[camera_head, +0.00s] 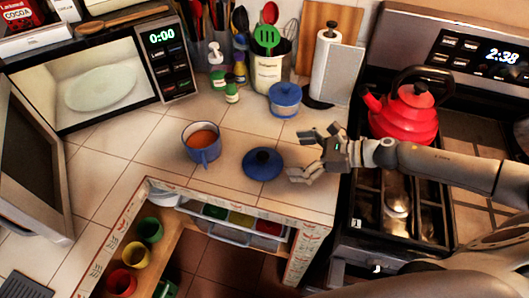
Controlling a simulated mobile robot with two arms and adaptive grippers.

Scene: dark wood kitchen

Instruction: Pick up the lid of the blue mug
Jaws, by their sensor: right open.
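A blue mug (204,153) with orange-brown liquid in it stands uncovered on the tiled counter. A round blue lid with a dark knob (263,164) lies flat on the counter to the right of the mug, apart from it. My right gripper (298,157) is open and empty just right of the lid. Its fingers point left toward the lid, and I see a small gap between them and its edge. My left gripper is not in view.
A blue lidded pot (285,99) stands behind the lid. A red kettle (404,109) sits on the stove at right. An open microwave (97,84) is at left. An open drawer (233,229) and shelf with coloured cups (134,255) lie below the counter edge.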

